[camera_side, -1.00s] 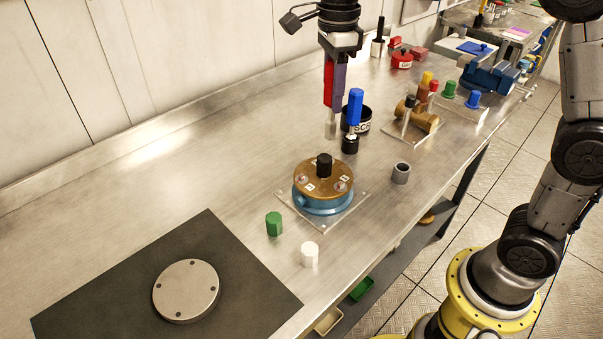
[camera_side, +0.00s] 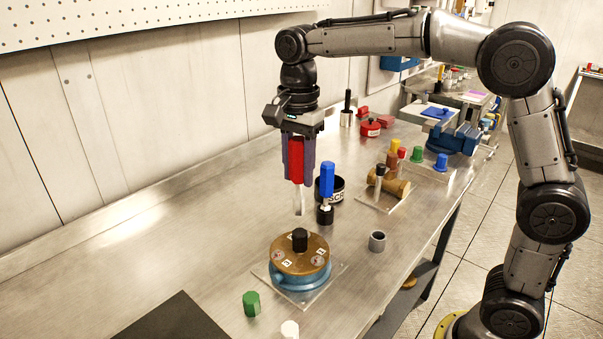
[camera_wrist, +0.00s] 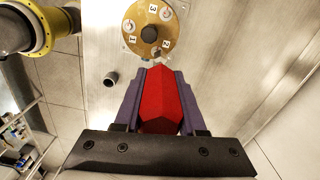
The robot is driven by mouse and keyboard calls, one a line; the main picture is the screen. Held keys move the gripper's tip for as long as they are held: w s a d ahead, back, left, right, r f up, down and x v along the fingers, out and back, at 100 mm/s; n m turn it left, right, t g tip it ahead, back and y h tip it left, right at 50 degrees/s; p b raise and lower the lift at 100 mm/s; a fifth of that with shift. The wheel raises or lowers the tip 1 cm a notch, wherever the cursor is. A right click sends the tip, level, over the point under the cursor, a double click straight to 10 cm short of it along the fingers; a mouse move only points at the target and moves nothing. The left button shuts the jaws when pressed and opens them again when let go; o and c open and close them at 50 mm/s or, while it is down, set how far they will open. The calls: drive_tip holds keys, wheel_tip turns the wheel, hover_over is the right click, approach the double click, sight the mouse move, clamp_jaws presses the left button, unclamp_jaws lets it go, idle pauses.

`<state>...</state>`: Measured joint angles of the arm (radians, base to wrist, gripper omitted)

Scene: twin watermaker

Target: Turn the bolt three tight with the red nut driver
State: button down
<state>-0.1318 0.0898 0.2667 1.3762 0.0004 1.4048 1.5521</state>
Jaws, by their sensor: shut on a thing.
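My gripper (camera_side: 298,172) is shut on the red nut driver (camera_side: 296,160), with a purple finger on each side of its handle. The driver's grey shaft points down, and its tip is in the air above the far side of the brass cover (camera_side: 288,262). The cover sits on a round blue body and has a black knob in its middle and bolts around it, with number labels. In the wrist view the red handle (camera_wrist: 160,100) hides most of the shaft. Bolt three (camera_wrist: 166,13) is by label 3, on the cover's far side from the driver there.
A blue-handled driver (camera_side: 327,180) stands upright behind the cover, near a black cup (camera_side: 337,190). A grey ring (camera_side: 377,241) is to the right. Green (camera_side: 251,303) and white (camera_side: 290,329) pieces stand in front. The bench left of the cover is clear.

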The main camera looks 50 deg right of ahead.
drive_tip(key=a+f+n, duration=0.4)
drive_tip(key=a+n, duration=0.2)
drive_tip(key=n, duration=0.1)
drive_tip(key=shift+s+a, duration=0.2)
drive_tip(key=shift+a, duration=0.15)
idle(0.4)
drive_tip(key=shift+f, duration=1.1)
idle(0.5)
